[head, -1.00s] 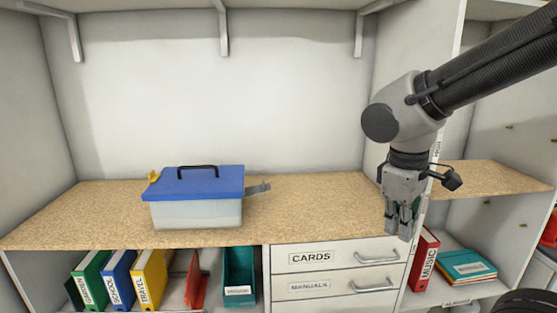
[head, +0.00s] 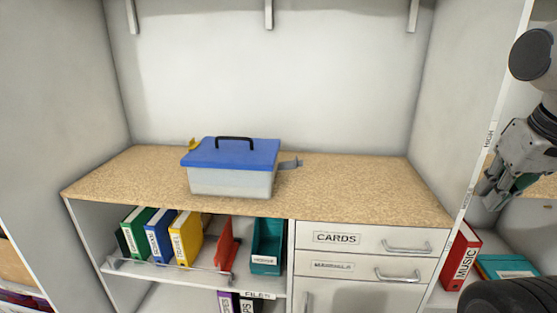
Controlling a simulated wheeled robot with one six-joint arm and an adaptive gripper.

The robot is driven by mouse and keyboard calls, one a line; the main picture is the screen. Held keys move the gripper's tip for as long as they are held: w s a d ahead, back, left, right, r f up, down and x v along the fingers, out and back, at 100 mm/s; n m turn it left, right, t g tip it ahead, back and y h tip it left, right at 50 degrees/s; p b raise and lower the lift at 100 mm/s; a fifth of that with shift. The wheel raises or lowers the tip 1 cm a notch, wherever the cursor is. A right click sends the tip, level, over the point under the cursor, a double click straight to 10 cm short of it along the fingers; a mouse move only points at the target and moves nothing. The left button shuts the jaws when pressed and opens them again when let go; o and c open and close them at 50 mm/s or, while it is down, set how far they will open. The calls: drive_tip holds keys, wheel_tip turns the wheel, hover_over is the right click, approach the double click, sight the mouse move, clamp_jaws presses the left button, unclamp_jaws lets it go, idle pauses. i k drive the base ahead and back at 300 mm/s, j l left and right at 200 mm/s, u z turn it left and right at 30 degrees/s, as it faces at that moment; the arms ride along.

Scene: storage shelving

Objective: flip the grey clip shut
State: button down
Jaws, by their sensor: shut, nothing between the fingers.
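A translucent box (head: 230,183) with a blue lid (head: 215,155) and a black handle (head: 234,140) stands on the speckled worktop. The grey clip (head: 291,163) sticks out from the box's right side, swung outward. A yellow clip (head: 194,144) sticks up at the box's left end. My gripper (head: 490,200) is at the right edge of the view, shut and empty, pointing down. It is well to the right of the box, beyond the upright panel, and touches neither clip.
The worktop (head: 360,185) is clear right of the box. Below are drawers marked CARDS (head: 336,238), coloured binders (head: 160,235) and a teal holder (head: 267,245). A white upright panel (head: 479,150) stands between the worktop and my gripper. A red MUSIC binder (head: 461,257) is low right.

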sight(287, 165)
drive_tip(key=i+l+u, duration=0.1)
drive_tip(key=l+u, duration=0.7)
